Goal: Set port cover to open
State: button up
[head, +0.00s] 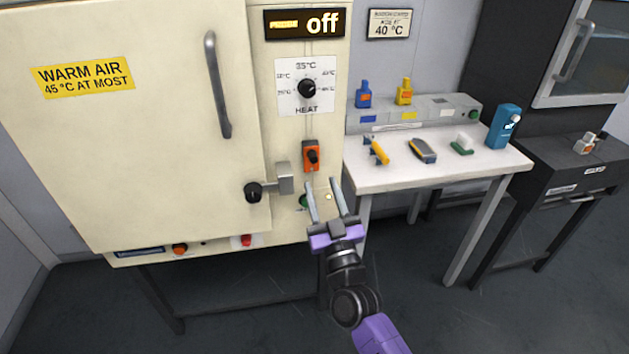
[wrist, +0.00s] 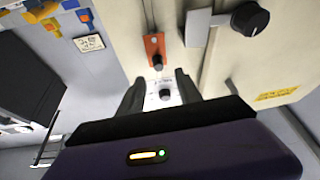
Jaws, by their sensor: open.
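My gripper (head: 323,183) is open and empty in front of the lower right panel of the cream cabinet (head: 150,140). Its two fingers also show in the wrist view (wrist: 160,77). A grey plate (head: 285,178) with a black round knob (head: 253,192) beside it sits at the door's lower right edge. I cannot tell for certain whether this plate is the port cover. Both also show in the wrist view, the plate (wrist: 198,27) left of the knob (wrist: 250,20). An orange switch block (head: 311,156) with a black knob is just above the fingertips.
The heat dial (head: 306,89) is above the orange block, under a display (head: 305,23) reading off. A green button (head: 304,201) is partly hidden by my left finger. A white table (head: 440,179) with several tools stands right. The cabinet door has a long handle (head: 217,85).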

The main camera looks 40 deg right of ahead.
aim_at(314, 161)
jog(key=shift+s+f+n, duration=0.15)
jog(key=shift+f+n, duration=0.05)
jog(key=shift+n, duration=0.1)
jog(key=shift+x, duration=3.9)
jog(key=shift+c, duration=0.4)
grip_shut()
